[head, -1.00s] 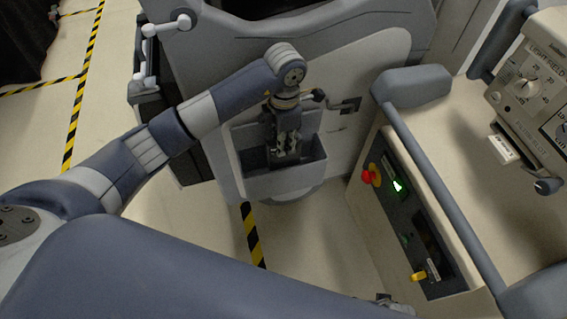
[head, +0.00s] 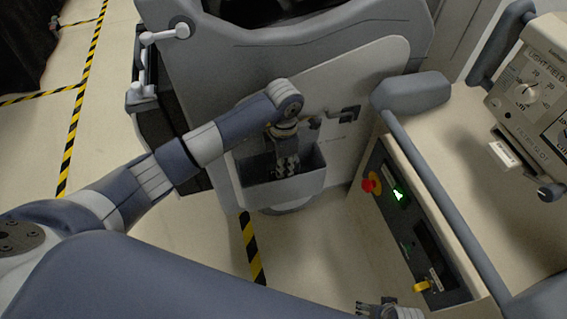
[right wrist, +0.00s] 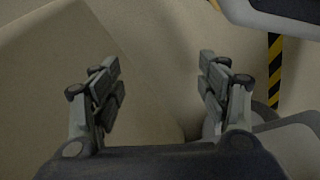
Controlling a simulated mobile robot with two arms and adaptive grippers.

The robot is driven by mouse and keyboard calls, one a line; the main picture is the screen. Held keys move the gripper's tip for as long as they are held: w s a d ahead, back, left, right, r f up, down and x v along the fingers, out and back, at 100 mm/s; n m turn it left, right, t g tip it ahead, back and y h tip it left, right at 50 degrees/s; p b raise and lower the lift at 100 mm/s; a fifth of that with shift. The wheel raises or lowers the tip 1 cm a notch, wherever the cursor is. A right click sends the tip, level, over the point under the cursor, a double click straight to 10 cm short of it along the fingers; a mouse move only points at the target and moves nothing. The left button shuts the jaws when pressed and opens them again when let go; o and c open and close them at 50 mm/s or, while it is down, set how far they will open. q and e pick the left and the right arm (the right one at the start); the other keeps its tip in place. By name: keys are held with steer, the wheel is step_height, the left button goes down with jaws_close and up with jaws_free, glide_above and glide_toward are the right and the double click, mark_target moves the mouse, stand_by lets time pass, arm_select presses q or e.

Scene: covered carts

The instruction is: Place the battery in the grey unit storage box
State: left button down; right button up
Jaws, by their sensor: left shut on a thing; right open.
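The grey storage box (head: 282,193) is an open-topped bin on the side of the large grey unit. My left gripper (head: 287,172) points down into the box, with its fingers inside the opening. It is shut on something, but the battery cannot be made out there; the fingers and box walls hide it. My right gripper (head: 374,308) is at the bottom edge of the head view, well apart from the box. In the right wrist view my right gripper (right wrist: 160,78) is open and empty, its two fingers wide apart.
A beige cart (head: 450,150) with a control panel, red knob (head: 369,185) and grey handrail stands at the right. A small lever (head: 345,115) juts from the unit beside the box. Striped tape (head: 250,245) marks the floor.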

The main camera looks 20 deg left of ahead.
arm_select(q)
steer(key=shift+f, duration=0.35)
arm_select(e)
steer(key=shift+w+r, duration=0.2)
steer(key=shift+r, duration=0.6)
arm_select(q)
steer(key=shift+f+b, duration=0.15)
steer(key=shift+b, duration=0.15)
arm_select(e)
steer(key=shift+r, duration=0.15)
arm_select(q)
steer(key=c, duration=1.5)
jaws_free()
arm_select(e)
steer(key=shift+r, duration=0.15)
steer(key=shift+w, duration=0.2)
